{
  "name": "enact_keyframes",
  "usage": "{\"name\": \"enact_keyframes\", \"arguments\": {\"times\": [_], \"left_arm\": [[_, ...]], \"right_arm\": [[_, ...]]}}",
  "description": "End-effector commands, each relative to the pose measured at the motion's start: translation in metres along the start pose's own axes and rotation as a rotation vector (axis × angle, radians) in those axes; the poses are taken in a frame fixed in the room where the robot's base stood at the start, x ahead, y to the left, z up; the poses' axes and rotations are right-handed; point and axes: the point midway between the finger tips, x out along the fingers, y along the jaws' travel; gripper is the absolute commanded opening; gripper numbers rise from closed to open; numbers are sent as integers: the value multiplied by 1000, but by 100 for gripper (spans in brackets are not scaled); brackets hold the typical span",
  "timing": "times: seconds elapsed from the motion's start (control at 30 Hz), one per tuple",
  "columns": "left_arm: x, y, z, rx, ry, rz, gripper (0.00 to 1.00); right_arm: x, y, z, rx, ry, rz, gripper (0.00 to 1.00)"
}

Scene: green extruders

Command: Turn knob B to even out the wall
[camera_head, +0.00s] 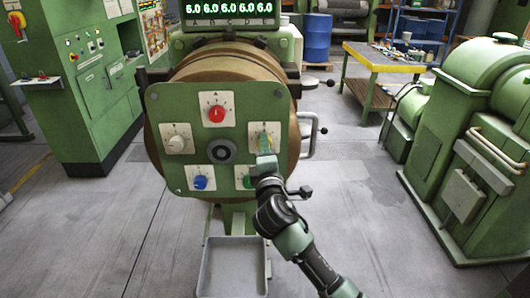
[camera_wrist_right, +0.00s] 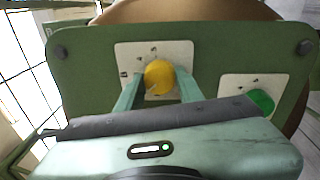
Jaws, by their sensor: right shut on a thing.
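The yellow knob (camera_wrist_right: 158,77), which I take to be knob B, sits on a white dial plate at the right of the green extruder panel (camera_head: 228,104). In the wrist view my right gripper (camera_wrist_right: 159,88) has one finger on each side of this knob and is shut on it. In the head view my right gripper (camera_head: 265,146) reaches the plate from below and mostly hides the knob. The display (camera_head: 228,9) above reads 6.0 for each of A to E. My left gripper is not in view.
The panel also carries a red knob (camera_head: 216,114), a white knob (camera_head: 176,143), a blue knob (camera_head: 200,182) and a green knob (camera_wrist_right: 262,102) close below my gripper. A grey tray (camera_head: 233,267) lies under the extruder. Green machines stand on both sides with open floor between.

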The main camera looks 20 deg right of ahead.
Motion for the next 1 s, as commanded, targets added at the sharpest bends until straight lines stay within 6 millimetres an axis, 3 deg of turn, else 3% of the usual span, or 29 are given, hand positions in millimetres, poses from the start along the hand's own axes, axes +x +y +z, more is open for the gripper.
{"name": "enact_keyframes", "arguments": {"times": [0.47, 0.5, 0.57, 0.87, 1.0], "left_arm": [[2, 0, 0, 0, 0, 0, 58], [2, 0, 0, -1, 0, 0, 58], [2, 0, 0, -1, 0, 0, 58], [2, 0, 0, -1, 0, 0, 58], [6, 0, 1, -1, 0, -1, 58]], "right_arm": [[0, -1, 0, 15, -1, -2, 0], [0, -1, 0, 15, -1, -2, 45], [0, -1, 0, 15, -1, -2, 58], [-1, -1, 0, 14, -1, 0, 58], [-11, -3, -1, 15, 0, -1, 58]]}}
